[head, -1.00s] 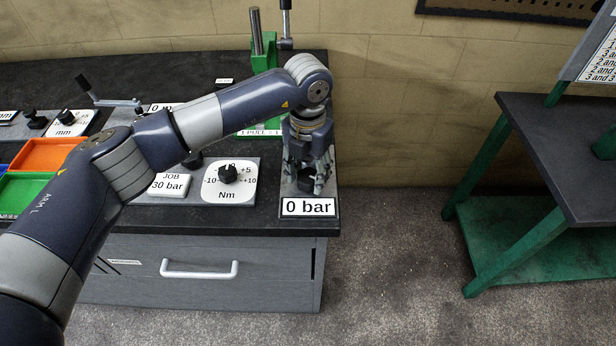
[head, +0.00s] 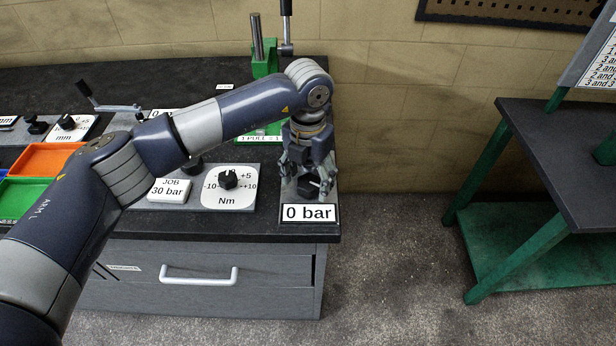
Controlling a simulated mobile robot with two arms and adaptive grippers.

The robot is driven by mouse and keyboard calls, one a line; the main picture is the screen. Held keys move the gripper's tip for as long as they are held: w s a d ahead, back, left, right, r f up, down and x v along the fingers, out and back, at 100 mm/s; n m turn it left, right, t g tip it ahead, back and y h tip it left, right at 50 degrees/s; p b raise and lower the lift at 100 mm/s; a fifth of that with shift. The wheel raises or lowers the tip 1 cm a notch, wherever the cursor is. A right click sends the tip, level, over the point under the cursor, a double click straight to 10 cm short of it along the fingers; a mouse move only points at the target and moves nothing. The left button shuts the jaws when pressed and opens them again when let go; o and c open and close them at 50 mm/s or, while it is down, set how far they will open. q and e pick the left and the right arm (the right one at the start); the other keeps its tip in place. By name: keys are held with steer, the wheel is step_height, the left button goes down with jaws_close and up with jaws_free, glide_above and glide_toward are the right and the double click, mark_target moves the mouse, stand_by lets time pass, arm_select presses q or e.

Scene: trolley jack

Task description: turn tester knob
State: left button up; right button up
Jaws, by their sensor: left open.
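The tester knob (head: 308,187) is a dark knob on a grey plate at the right front corner of the bench. The plate's label (head: 308,213) reads "0 bar". My left gripper (head: 309,182) points down over this knob with its fingers open, one to each side. Whether the fingers touch the knob cannot be told. The arm and gripper hide the area behind the knob. My right gripper is not in view.
Left of the tester are a black Nm knob (head: 228,178) on a white dial and a "JOB 30 bar" card (head: 169,190). A green jack (head: 264,58) stands behind. A green-legged table (head: 560,150) is at right, with open floor between.

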mark_target(307, 183)
arm_select(q)
step_height(307, 183, up, 12)
stand_by(0.4)
